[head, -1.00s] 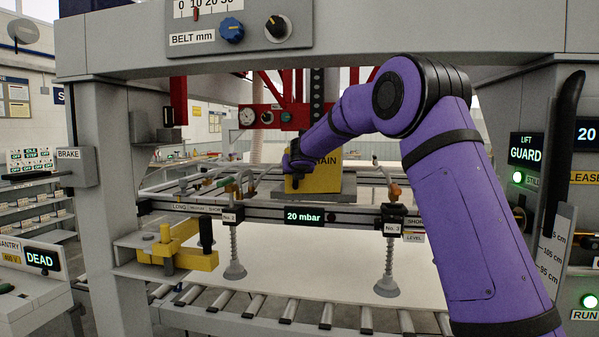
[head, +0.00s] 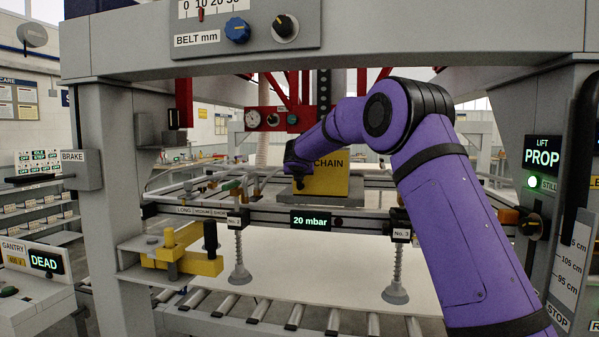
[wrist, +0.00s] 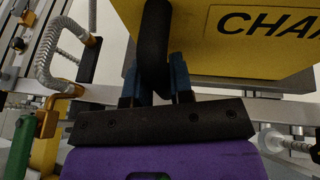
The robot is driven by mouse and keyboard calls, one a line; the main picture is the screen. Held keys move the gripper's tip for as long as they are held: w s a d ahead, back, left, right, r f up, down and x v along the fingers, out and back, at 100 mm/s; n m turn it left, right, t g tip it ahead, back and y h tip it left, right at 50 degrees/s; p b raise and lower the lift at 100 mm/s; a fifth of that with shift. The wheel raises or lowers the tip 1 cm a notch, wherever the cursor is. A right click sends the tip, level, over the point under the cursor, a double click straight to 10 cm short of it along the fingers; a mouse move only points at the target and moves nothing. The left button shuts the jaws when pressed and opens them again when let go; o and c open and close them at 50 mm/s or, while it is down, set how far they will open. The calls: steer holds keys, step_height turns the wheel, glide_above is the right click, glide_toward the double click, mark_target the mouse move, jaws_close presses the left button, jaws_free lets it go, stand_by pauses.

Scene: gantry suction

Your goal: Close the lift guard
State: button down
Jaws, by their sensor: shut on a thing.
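The lift guard appears to be the yellow box marked CHAIN (head: 328,185) above the middle of the gantry beam. It also fills the top of the wrist view (wrist: 240,35). A black handle (wrist: 154,35) stands at its left face. My gripper (wrist: 156,78) is shut on this handle, with blue fingers either side of it. In the head view my gripper (head: 294,160) is at the box's left edge, partly hidden by my wrist. Whether the box is fully seated is unclear. The right post's display (head: 541,156) reads LIFT PROP, with a green STILL lamp (head: 532,182) lit.
The beam's display (head: 311,221) reads 20 mbar. Suction cups (head: 240,275) hang from the beam over a pale sheet (head: 320,270) on rollers. A yellow clamp-like fixture (head: 182,255) stands at left. Hoses and fittings crowd the beam left of the box.

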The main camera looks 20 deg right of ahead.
steer(key=c, duration=1.4)
jaws_free()
steer(key=shift+w+r, duration=0.1)
steer(key=shift+r, duration=0.15)
steer(key=shift+c, duration=0.2)
steer(key=o, duration=0.4)
steer(key=shift+w+f, duration=0.1)
steer(key=shift+f, duration=0.05)
steer(key=v, duration=1)
steer(key=shift+s+a, duration=0.15)
steer(key=shift+s, duration=0.2)
